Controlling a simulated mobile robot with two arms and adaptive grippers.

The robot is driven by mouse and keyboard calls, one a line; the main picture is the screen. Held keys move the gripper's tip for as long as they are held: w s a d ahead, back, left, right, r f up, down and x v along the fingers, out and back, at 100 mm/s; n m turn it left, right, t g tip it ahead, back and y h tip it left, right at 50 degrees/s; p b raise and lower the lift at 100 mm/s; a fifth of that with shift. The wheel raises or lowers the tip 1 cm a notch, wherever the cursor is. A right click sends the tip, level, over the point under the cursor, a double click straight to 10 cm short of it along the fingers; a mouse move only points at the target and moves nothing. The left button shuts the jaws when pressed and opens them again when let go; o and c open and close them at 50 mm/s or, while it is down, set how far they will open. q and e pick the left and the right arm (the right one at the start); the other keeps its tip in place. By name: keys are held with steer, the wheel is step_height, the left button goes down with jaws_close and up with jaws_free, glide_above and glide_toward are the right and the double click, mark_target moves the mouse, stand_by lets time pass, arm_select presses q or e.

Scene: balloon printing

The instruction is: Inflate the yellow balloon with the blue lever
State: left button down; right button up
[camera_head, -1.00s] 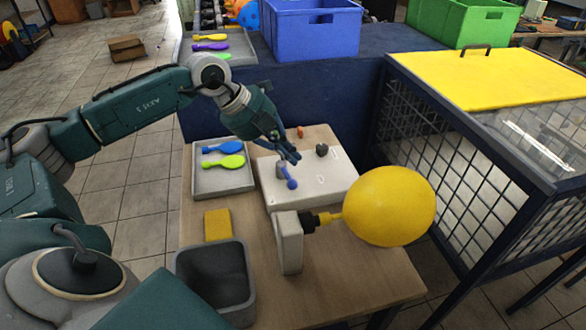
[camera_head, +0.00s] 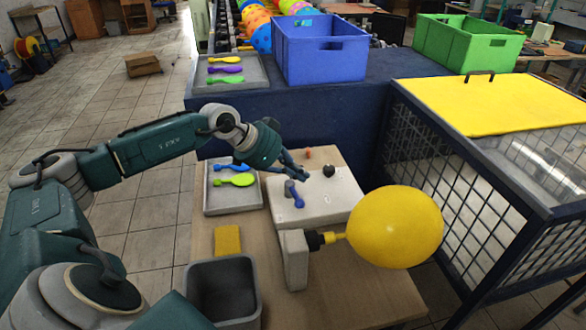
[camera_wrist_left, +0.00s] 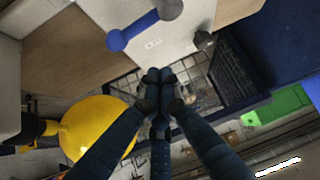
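The blue lever (camera_head: 296,195) stands on the pale machine panel (camera_head: 325,205), leaning toward the front. It also shows at the top of the left wrist view (camera_wrist_left: 140,28). The yellow balloon (camera_head: 395,227) is round and full on the nozzle (camera_head: 325,239); it shows at lower left in the wrist view (camera_wrist_left: 92,128). My left gripper (camera_head: 303,172) is just behind the lever, above the panel. In the wrist view its fingers (camera_wrist_left: 158,88) meet at the tips with nothing between them, apart from the lever. My right gripper is not in view.
A black knob (camera_head: 329,171) and an orange part (camera_head: 308,153) are beside the gripper. A grey tray (camera_head: 232,203) with blue and green balloons lies left, a yellow block (camera_head: 228,240) and grey bin (camera_head: 224,318) in front. A mesh cage (camera_head: 440,160) stands right.

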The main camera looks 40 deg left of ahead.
mark_target(294, 196)
arm_select(q)
steer(key=p+x, duration=0.1)
steer(key=x, duration=0.5)
steer(key=shift+p, duration=0.3)
steer(key=s+a, duration=0.1)
steer(key=s+a+p, duration=0.1)
steer(key=shift+s+f, duration=0.25)
steer(key=shift+s, duration=0.15)
steer(key=shift+s+a, duration=0.1)
steer(key=shift+s, duration=0.25)
steer(key=shift+f, duration=0.1)
steer(key=shift+w, duration=0.15)
steer(key=shift+s+a+m, duration=0.25)
steer(key=shift+s+m, duration=0.15)
steer(key=shift+s, duration=0.05)
steer(key=shift+s+a+h+p, duration=0.15)
steer(key=shift+s+h+p, duration=0.15)
steer(key=shift+p, duration=0.7)
steer(key=shift+f, duration=0.15)
